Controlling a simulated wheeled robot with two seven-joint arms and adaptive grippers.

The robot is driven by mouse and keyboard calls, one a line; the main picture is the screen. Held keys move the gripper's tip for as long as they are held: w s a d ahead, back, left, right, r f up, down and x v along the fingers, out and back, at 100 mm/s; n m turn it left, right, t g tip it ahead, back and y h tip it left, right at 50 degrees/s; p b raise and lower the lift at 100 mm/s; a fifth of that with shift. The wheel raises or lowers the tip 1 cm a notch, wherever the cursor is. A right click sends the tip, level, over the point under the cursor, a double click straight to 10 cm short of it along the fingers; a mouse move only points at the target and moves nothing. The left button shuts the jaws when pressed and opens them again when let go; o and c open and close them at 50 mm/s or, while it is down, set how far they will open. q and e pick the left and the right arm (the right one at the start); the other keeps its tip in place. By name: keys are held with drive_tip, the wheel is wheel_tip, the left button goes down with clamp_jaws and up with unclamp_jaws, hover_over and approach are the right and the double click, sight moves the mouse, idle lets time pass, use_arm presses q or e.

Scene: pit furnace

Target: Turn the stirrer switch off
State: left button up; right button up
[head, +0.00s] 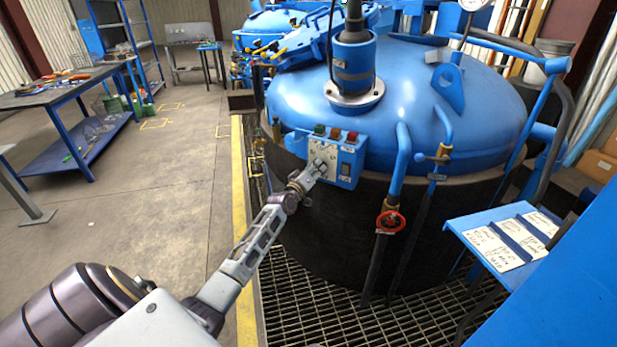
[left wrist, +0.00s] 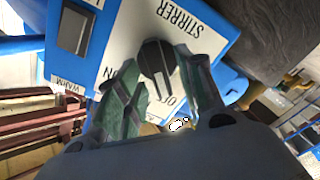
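The stirrer switch is a round black knob (left wrist: 157,58) on a white plate of the blue control box (head: 347,178). In the left wrist view the word STIRRER appears upside down above it. The knob's ridge runs downward in that view, toward a partly hidden OFF label (left wrist: 168,103); part of ON shows at the left. My left gripper (head: 318,167) is at the box front, and its fingers (left wrist: 157,68) stand either side of the knob, apart, with the knob between the tips. Firm contact cannot be made out. In the head view the gripper hides the knob. My right gripper is not in view.
The box sits on the blue-lidded furnace (head: 440,90), with coloured buttons (head: 335,133) on top and a black rocker switch (left wrist: 75,28) beside the knob. A red valve wheel (head: 390,222) and pipes stand to the right. Grating (head: 340,315) lies below; open floor is left.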

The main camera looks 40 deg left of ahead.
use_arm(q)
drive_tip(key=shift+s, duration=0.15)
drive_tip(key=s+d, duration=0.1)
drive_tip(key=s, duration=1)
drive_tip(key=shift+s, duration=0.25)
idle(0.9)
